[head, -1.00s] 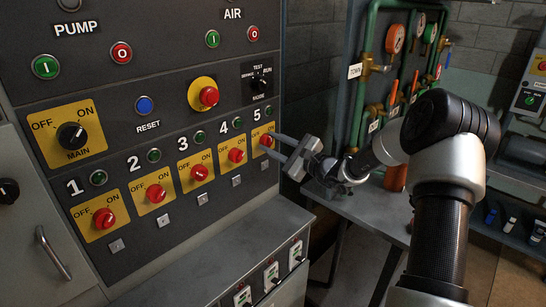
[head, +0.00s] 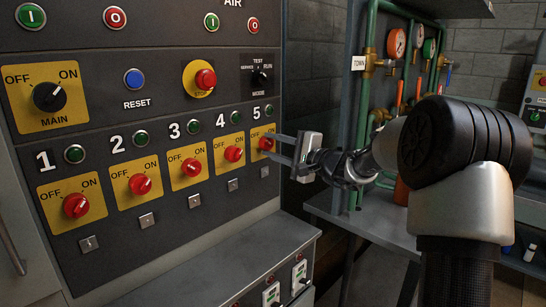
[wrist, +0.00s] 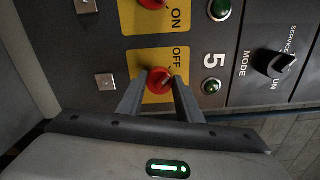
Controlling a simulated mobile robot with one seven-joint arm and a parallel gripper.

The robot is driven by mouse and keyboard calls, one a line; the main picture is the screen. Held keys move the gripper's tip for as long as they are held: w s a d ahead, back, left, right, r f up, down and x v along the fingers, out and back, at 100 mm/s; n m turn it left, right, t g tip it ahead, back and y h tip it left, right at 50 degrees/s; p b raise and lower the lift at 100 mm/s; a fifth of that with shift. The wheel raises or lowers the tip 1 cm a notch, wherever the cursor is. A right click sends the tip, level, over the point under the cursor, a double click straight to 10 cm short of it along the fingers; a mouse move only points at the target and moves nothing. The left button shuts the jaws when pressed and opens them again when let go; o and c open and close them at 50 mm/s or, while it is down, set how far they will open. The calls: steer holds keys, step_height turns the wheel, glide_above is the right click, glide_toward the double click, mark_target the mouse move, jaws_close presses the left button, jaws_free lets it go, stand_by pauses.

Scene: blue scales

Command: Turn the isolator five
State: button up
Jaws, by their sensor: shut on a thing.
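Isolator five is a red rotary knob (head: 266,143) on a yellow OFF/ON plate, below the white number 5 and a green lamp (head: 270,110). My gripper (head: 272,144) reaches it from the right, its two fingers on either side of the knob. In the wrist view the red knob (wrist: 159,80) sits between the fingertips (wrist: 158,84), which are shut on it. The wrist view is turned, with the OFF label beside the knob. The ON label of this plate is hidden there by a finger.
Red knob four (head: 234,154) sits close to the left of knob five. The black mode switch (head: 262,77) and a red emergency stop button (head: 206,79) are above. A grey ledge (head: 200,265) juts out below the panel. Green pipes with gauges (head: 396,43) stand at the right.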

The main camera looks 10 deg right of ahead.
stand_by(0.4)
steer(key=o, duration=1)
steer(key=shift+o, duration=0.2)
steer(key=p+v, duration=0.1)
steer(key=v, duration=1.6)
steer(key=shift+s+d+p, duration=0.15)
steer(key=shift+p, duration=0.2)
